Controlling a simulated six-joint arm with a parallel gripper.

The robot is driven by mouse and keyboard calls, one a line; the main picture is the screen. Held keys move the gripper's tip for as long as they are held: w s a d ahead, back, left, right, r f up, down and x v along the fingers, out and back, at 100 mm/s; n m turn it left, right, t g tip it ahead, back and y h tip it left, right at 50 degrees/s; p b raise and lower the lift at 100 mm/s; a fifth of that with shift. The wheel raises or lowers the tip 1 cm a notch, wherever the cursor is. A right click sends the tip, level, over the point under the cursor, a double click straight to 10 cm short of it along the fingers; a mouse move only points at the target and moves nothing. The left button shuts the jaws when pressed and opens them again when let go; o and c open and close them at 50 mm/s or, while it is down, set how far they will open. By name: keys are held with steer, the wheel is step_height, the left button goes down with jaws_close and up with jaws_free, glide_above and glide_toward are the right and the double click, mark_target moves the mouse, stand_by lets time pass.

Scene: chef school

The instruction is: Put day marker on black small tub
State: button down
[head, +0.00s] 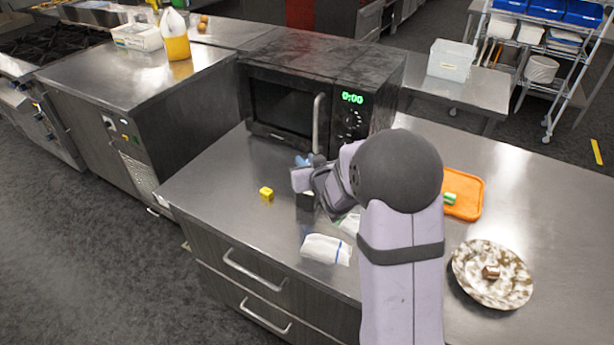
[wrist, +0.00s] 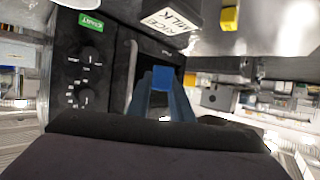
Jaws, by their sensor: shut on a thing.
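My gripper (head: 304,162) is shut on a small blue block, which looks like the day marker (wrist: 162,77). It is held between the fingertips in the wrist view, and a bit of blue shows at the fingertips in the head view. The black small tub (head: 305,201) stands on the steel counter, just below my gripper and partly hidden by my arm. In the wrist view the tub (wrist: 184,38) is at the top, with a white label of black letters. The marker is apart from the tub there.
A yellow block (head: 266,193) lies left of the tub. The microwave (head: 290,105) stands close behind my gripper. A white folded cloth or packet (head: 326,249) lies in front. An orange tray (head: 470,183) and a speckled plate (head: 465,262) are at the right. The counter's left front is clear.

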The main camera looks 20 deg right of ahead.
steer(key=shift+f+p, duration=0.45)
steer(key=shift+f, duration=2.2)
steer(key=shift+f, duration=0.15)
steer(key=c, duration=1.6)
jaws_free()
steer(key=shift+r, duration=0.2)
steer(key=shift+b+v, duration=1.1)
steer(key=shift+v, duration=4.95)
